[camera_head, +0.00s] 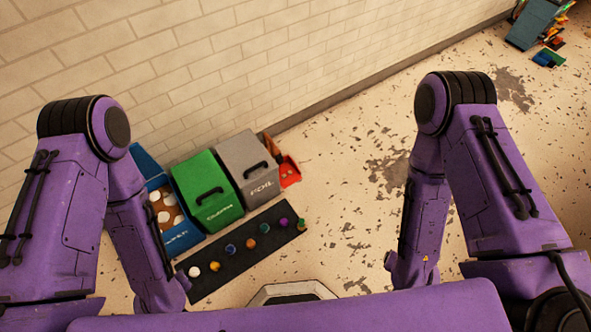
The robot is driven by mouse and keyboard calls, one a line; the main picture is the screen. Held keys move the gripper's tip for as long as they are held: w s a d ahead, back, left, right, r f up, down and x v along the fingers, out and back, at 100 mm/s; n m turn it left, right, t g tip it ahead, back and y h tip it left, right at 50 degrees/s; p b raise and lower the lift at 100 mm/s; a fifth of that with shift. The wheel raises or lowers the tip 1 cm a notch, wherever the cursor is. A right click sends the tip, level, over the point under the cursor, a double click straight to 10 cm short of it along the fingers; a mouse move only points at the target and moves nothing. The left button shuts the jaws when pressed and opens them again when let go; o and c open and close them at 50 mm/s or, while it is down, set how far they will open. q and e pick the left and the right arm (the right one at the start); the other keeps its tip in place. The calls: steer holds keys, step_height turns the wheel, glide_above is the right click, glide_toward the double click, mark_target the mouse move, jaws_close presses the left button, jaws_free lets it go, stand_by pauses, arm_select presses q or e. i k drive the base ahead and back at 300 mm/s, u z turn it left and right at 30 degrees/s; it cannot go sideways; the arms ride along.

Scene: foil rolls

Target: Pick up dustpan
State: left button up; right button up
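A small red object that looks like the dustpan (290,171) is on the floor near the wall, just right of the grey bin; the bin partly hides it. An orange-brown piece (269,146) stands behind it, close to the wall. My two purple arms hang down at the left and right of the view. Their lower ends pass behind my own body, and neither gripper's fingers show. Both visible forearms are well apart from the red object.
A blue bin (150,170) with pale round items, a green bin (207,190) and a grey bin marked FOIL (248,168) line the brick wall. A black mat (220,278) with several coloured knobs lies before them. Floor between mat and right arm is clear. Coloured clutter (535,22) is far right.

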mark_target(286, 164)
steer(key=z, duration=1.6)
steer(key=i, duration=3.55)
steer(key=u, duration=3.8)
steer(key=i, duration=0.95)
